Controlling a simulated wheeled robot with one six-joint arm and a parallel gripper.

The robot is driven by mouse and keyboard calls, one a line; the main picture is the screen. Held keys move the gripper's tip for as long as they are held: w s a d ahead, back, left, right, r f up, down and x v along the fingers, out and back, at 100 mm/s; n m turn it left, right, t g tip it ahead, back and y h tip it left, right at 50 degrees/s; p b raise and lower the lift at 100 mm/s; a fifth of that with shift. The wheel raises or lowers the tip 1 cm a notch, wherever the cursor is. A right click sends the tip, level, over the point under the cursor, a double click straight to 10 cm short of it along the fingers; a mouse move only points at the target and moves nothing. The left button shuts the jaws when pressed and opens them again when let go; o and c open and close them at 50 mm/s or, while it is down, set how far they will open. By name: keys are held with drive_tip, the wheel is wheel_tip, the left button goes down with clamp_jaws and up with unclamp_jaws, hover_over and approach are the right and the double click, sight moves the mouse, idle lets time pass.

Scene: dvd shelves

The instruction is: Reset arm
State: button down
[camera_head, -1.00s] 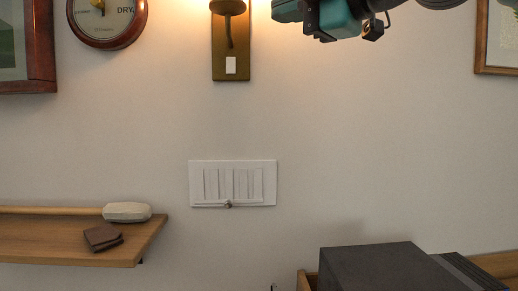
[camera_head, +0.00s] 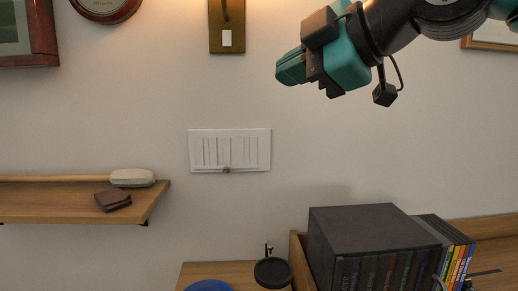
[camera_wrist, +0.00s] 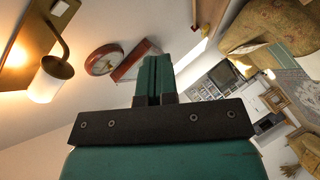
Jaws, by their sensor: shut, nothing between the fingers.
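My gripper (camera_head: 290,67) is teal and black, at the upper right of the head view, raised in front of the wall. It points left and is shut and empty. In the wrist view, its teal fingers (camera_wrist: 153,80) are together with nothing between them. It is apart from the wall vent and the shelf below.
A wooden shelf (camera_head: 70,205) with a brown wallet (camera_head: 113,200) and a pale-headed mallet (camera_head: 132,178) is at left. A white vent (camera_head: 230,150) is on the wall. A dark box (camera_head: 365,232) and DVD cases (camera_head: 460,262) stand lower right. A wall lamp (camera_wrist: 52,80) shows in the wrist view.

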drive_tip(key=s+d+f+m+g+h, duration=0.3)
drive_tip(key=s+f+m, duration=0.4)
drive_tip(key=f, duration=0.7)
drive_tip(key=s+d+f+m+g+h, duration=0.3)
drive_tip(key=s+d+f+m+g, duration=0.3)
drive_tip(key=s+f, duration=0.4)
wheel_tip(320, 180, down, 4)
drive_tip(key=shift+d+r+m, duration=0.15)
drive_tip(key=shift+d+m, duration=0.55)
drive_tip(key=shift+m, duration=0.2)
